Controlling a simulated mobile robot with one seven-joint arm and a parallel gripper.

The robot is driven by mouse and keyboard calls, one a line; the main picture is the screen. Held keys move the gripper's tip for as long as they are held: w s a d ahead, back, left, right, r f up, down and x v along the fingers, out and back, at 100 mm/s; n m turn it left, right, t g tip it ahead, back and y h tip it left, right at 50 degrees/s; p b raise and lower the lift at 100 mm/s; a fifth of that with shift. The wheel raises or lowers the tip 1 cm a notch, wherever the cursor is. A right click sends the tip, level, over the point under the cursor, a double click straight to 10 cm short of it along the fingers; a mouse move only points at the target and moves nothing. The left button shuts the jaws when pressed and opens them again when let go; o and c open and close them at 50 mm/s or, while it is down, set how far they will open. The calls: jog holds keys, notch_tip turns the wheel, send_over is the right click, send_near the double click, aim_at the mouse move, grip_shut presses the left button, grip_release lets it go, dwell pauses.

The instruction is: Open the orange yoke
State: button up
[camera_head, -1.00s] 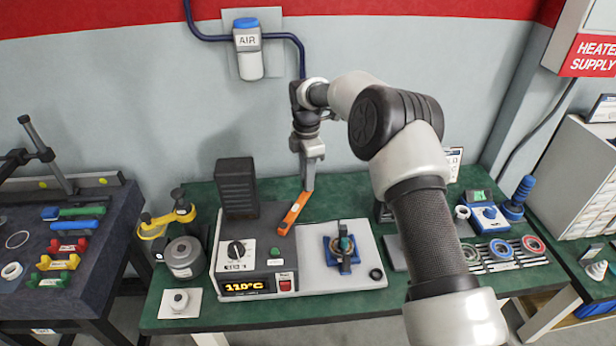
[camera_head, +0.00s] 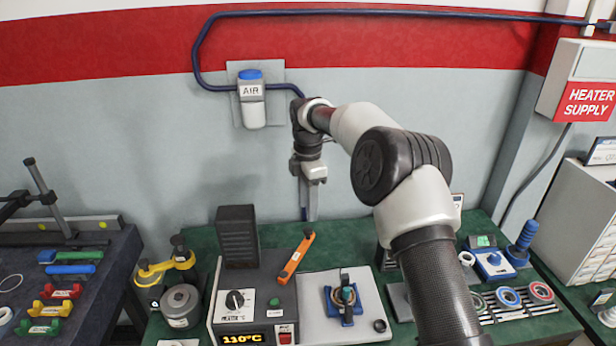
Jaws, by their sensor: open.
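The orange yoke (camera_head: 297,257) is a flat orange bar with dark ends. It slants up and to the right from the top of the grey heater unit (camera_head: 262,313). Its upper end is clear of the unit's top panel in the picture. My gripper (camera_head: 309,214) points down just above and behind that upper end, and its jaws are open and empty. A small gap shows between the fingertips and the yoke. The exact depth between them cannot be told.
A black finned block (camera_head: 238,236) stands left of the yoke. A blue clamp fixture (camera_head: 346,302) sits on the light plate to the right. A yellow-handled tool and grey cylinder (camera_head: 181,305) stand at left. Seal rings (camera_head: 508,296) lie at right.

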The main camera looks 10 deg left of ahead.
notch_tip(320, 180, up, 10)
jog(key=p, duration=0.1)
jog(key=shift+r, duration=0.1)
jog(key=s+d+r+m+t, duration=0.3)
jog(key=s+d+r+m, duration=0.9)
jog(key=s+d+r, duration=0.4)
jog(key=s+d+f+m+t, duration=0.1)
jog(key=s+d+f+m, duration=0.1)
jog(key=s+m, duration=0.2)
jog(key=s+d+f+m, duration=0.2)
jog(key=s+f+m, duration=0.1)
jog(key=s, duration=0.7)
jog(key=s+d+f+m+t, duration=0.1)
jog(key=s+d+f+m, duration=0.1)
jog(key=s, duration=0.5)
jog(key=f+m, duration=0.1)
jog(key=m, duration=0.1)
jog(key=shift+d+f+m+t, duration=0.15)
jog(key=shift+d+m+t, duration=0.15)
jog(key=shift+d, duration=0.1)
